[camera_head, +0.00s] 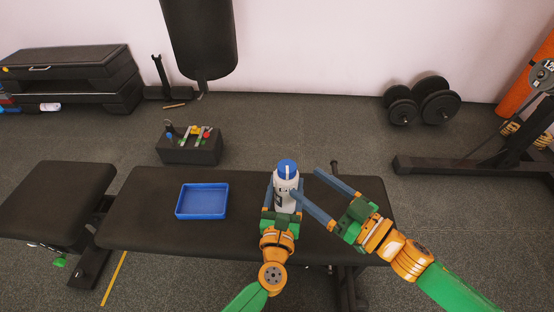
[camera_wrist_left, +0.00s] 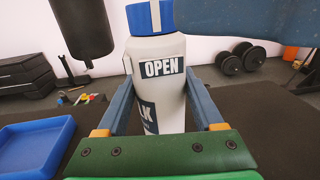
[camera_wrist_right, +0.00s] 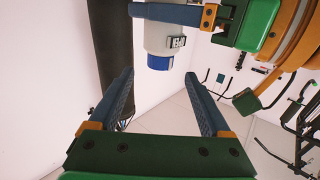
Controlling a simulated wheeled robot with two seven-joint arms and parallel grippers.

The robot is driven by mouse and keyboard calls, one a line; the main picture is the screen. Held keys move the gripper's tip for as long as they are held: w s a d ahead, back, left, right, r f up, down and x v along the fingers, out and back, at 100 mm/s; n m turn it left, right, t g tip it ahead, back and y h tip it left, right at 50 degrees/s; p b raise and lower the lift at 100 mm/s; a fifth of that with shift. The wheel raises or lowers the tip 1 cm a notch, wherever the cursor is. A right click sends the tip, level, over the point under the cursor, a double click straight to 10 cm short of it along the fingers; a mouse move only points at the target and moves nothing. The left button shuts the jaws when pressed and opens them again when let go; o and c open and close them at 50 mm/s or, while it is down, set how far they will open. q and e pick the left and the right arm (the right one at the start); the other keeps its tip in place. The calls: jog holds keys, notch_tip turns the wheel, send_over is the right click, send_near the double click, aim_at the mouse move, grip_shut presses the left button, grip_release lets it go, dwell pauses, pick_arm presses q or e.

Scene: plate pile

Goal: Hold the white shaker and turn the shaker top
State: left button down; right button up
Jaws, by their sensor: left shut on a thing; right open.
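The white shaker (camera_head: 285,193) stands upright over the black bench in the head view, with its blue shaker top (camera_head: 287,166) uppermost. My left gripper (camera_head: 284,190) is shut on the shaker's body. In the left wrist view the shaker (camera_wrist_left: 158,75) sits between the fingers, with an "OPEN" label facing the camera. My right gripper (camera_head: 306,182) is open and empty, just right of the shaker. In the right wrist view the blue top (camera_wrist_right: 160,62) lies beyond the open fingertips, apart from them.
A blue tray (camera_head: 202,201) lies on the black bench (camera_head: 150,215) left of the shaker. A dark box with small coloured items (camera_head: 190,147) stands on the floor behind the bench. Dumbbells (camera_head: 422,101) lie far back right.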

aim_at(280, 163)
jog(key=x, duration=1)
jog(key=shift+w+a, duration=0.2)
jog(key=shift+a, duration=0.15)
grip_shut()
